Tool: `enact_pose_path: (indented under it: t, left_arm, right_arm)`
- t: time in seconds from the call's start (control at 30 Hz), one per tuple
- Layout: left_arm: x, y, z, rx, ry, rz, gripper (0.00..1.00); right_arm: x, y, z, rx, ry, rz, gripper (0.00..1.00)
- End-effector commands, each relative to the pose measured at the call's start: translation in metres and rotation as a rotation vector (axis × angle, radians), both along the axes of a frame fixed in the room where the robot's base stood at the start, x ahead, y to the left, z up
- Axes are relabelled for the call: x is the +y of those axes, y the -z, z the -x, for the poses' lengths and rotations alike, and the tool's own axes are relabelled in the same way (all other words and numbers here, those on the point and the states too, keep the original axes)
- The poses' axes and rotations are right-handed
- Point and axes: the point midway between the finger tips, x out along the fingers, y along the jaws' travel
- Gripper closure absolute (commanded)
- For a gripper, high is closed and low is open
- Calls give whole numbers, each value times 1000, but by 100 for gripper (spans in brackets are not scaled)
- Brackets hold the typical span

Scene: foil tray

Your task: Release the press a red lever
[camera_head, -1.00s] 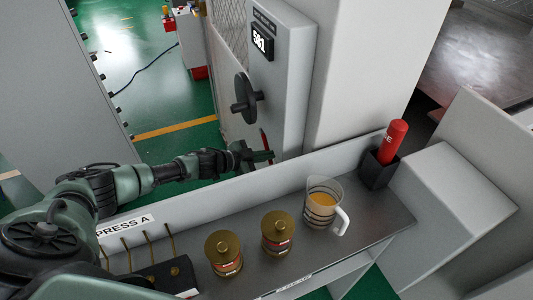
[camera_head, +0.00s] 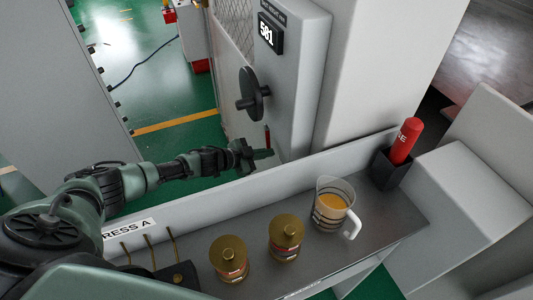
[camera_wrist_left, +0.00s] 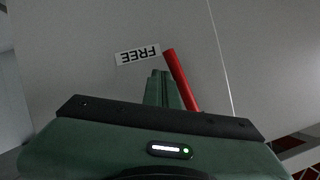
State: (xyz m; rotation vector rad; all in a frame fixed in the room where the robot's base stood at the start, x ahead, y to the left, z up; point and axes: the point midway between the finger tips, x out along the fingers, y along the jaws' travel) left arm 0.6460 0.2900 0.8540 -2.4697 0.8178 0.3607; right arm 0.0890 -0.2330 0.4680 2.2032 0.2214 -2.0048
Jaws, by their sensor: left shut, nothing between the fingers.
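The red lever (camera_head: 267,136) is a thin red bar on the grey press cabinet, low down below the black handwheel. My left gripper (camera_head: 266,153) is shut and empty, with its fingertips just below the visible part of the lever. In the left wrist view the lever (camera_wrist_left: 181,80) slants beside the shut fingers (camera_wrist_left: 160,74), on their right. Whether they touch cannot be told. A "FREE" label (camera_wrist_left: 138,55) appears upside down on the grey panel there. My right gripper is not in view.
The cabinet carries a black handwheel (camera_head: 253,94) and a "581" display (camera_head: 269,34). The shelf below my left arm holds two brass-lidded canisters (camera_head: 229,259) (camera_head: 286,238), a jug (camera_head: 332,205) of orange liquid and a red bottle (camera_head: 405,141) in a dark holder. A low grey wall (camera_head: 312,162) backs the shelf.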

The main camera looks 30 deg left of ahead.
Motion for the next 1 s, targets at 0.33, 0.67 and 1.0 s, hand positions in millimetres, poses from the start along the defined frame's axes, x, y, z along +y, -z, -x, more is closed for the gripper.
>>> enact_pose_path:
  t: [0.33, 0.67, 1.0]
  left_arm:
    - [1, 0, 0, 0, -1, -1, 100]
    - [14, -9, 21, 1, -2, -3, 100]
    - [36, -28, 58, 0, -1, -2, 100]
  right_arm:
    - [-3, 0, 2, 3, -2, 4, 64]
    - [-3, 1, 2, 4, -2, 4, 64]
    - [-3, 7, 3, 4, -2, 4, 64]
